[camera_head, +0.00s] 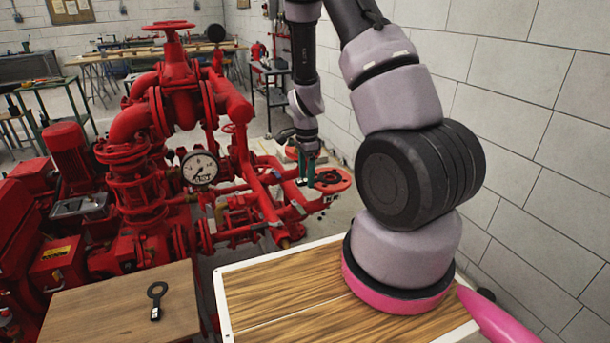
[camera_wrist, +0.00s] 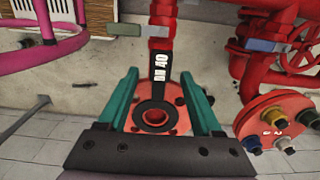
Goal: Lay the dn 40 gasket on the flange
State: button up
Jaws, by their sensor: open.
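The DN 40 gasket (camera_wrist: 161,67) is a flat black ring with a tab carrying a white "DN 40" label, seen in the wrist view. Its ring lies over the red flange (camera_wrist: 172,122), roughly centred around the hole, and the tab points up the picture. Whether it rests flat cannot be told. My gripper (camera_wrist: 158,78) is open, with one teal finger on each side of the gasket and a visible gap at both. In the head view my gripper (camera_head: 307,168) is beside a red flange disc (camera_head: 332,180); the gasket cannot be made out there.
Red pump pipework (camera_head: 175,110) with a pressure gauge (camera_head: 200,168) stands left of my gripper. Another black gasket (camera_head: 156,300) lies on a wooden table at front left. A red disc with coloured bolts (camera_wrist: 272,125) is at right in the wrist view. A block wall (camera_head: 530,130) stands at right.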

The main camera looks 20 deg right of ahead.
notch_tip(320, 180, up, 11)
dwell(0.4)
jog(key=shift+a, duration=0.1)
jog(key=s+a+r+n+t+y, duration=0.1)
jog(key=s+a+r+n+t, duration=0.15)
jog(key=r, duration=0.65)
jog(key=s+a+r+n+t+y, duration=0.1)
jog(key=s+r+n, duration=0.3)
jog(key=r, duration=0.5)
jog(key=s+a+r+n+t, duration=0.1)
jog(key=s+r+n+t, duration=0.2)
jog(key=s+r+n, duration=0.4)
jog(key=s+r, duration=0.3)
jog(key=s, duration=0.2)
jog(key=shift+s+a+r+t, duration=0.25)
jog(key=shift+s+a+t, duration=0.05)
jog(key=shift+s+t, duration=0.1)
